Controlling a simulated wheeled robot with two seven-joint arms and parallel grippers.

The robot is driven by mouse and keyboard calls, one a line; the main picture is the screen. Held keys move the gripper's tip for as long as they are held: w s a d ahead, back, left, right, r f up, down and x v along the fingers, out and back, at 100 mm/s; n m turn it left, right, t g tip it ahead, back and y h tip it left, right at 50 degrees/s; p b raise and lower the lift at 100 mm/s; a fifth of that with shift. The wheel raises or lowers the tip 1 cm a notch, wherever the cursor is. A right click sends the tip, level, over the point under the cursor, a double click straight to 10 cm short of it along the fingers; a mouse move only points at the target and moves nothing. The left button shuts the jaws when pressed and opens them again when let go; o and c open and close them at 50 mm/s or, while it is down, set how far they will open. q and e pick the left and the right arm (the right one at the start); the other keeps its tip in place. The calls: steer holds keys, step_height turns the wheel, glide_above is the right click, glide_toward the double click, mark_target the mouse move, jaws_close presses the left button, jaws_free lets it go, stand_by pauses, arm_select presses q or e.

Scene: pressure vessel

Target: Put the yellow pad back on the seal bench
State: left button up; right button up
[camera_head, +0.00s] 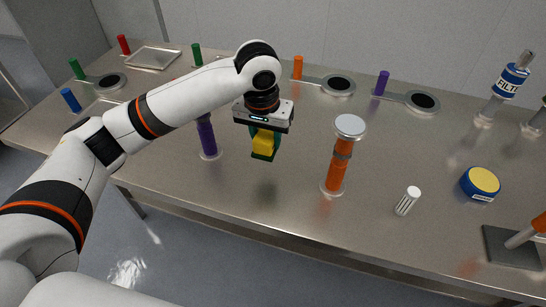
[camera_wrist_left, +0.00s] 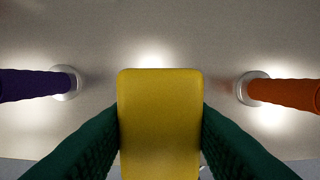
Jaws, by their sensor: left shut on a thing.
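My left gripper (camera_head: 265,143) hangs from the left arm above the steel bench (camera_head: 275,210). It is shut on the yellow pad (camera_head: 263,141), a small block with rounded corners. In the left wrist view the pad (camera_wrist_left: 160,125) fills the middle, clamped between two green fingers. The pad appears to be held above the bench top, between a purple post and an orange post; its exact height cannot be told. My right gripper is not in view.
The purple post (camera_head: 207,137) stands left of the gripper, and the orange post (camera_head: 338,165) with a pale top stands right. A white ribbed cylinder (camera_head: 407,200) and a blue-yellow tin (camera_head: 480,183) are farther right. Ringed dark discs (camera_head: 338,84) lie behind. Bench in front is clear.

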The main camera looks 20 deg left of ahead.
mark_target(263, 139)
arm_select(q)
steer(key=f, duration=0.5)
steer(key=shift+s+a+f, duration=0.1)
steer(key=shift+s, duration=0.15)
steer(key=shift+f+p, duration=0.35)
steer(key=shift+f, duration=1.65)
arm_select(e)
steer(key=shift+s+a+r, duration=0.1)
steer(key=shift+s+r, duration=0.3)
arm_select(q)
steer(key=o, duration=0.9)
steer(key=shift+f, duration=0.1)
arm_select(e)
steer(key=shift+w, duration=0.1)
arm_select(q)
steer(key=shift+o, duration=0.2)
steer(key=shift+w, duration=0.1)
steer(key=r, duration=0.4)
steer(key=s+r, duration=0.1)
steer(key=r, duration=0.7)
steer(key=shift+s+r, duration=0.1)
steer(key=shift+s, duration=0.3)
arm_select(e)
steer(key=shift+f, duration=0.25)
